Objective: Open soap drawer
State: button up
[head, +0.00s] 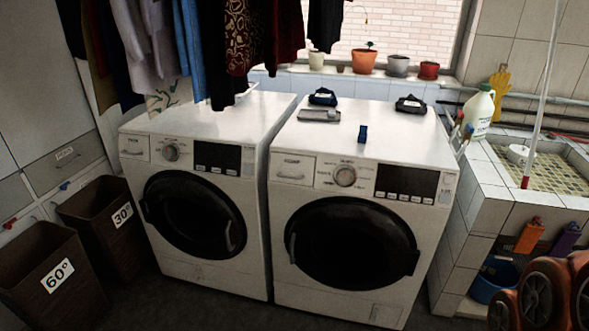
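Two white washing machines stand side by side. The left machine (268,118) has a soap drawer (135,148) at the upper left of its front. The right machine (436,222) has a soap drawer (293,169) in the same place, left of its dial. Both drawers look shut, their fronts flush with the panels. Both round dark doors also look closed. I cannot tell from the picture which drawer the task means. My gripper is not in view; orange and dark parts at the lower right look like my arm, well apart from both drawers.
Clothes (240,40) hang above the left machine. Small items, including a blue one (363,134), lie on the right machine. Brown baskets (40,285) stand at the left. A tiled sink (492,180) and a blue bucket (494,280) are at the right. The floor before the machines looks clear.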

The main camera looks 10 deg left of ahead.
aim_at(292, 168)
jog(key=u, duration=0.4)
jog(key=k, duration=0.5)
jog(key=u, duration=1.3)
jog(key=i, duration=0.7)
jog(key=z, duration=0.7)
jog(key=i, duration=0.35)
jog(key=z, duration=0.4)
